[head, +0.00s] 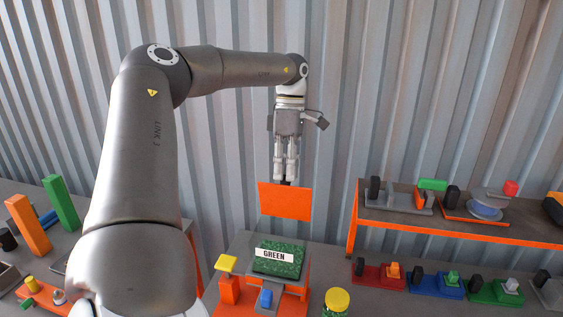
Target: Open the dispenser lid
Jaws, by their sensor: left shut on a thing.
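The dispenser (305,283) stands at the lower middle, an orange-sided box. Its top shows a mass of green granules (290,248) with a white label reading "GREEN". The orange dispenser lid (285,203) is a flat panel, seen face-on above and behind the granules, apart from them in the picture. My left gripper (288,182) points down and is shut on the lid's upper edge. Whether the lid is still joined to the dispenser cannot be seen. My right gripper is not in view.
An orange-edged shelf (450,230) with several parts stands right. Orange and green planks (60,203) stand left. Corrugated wall behind.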

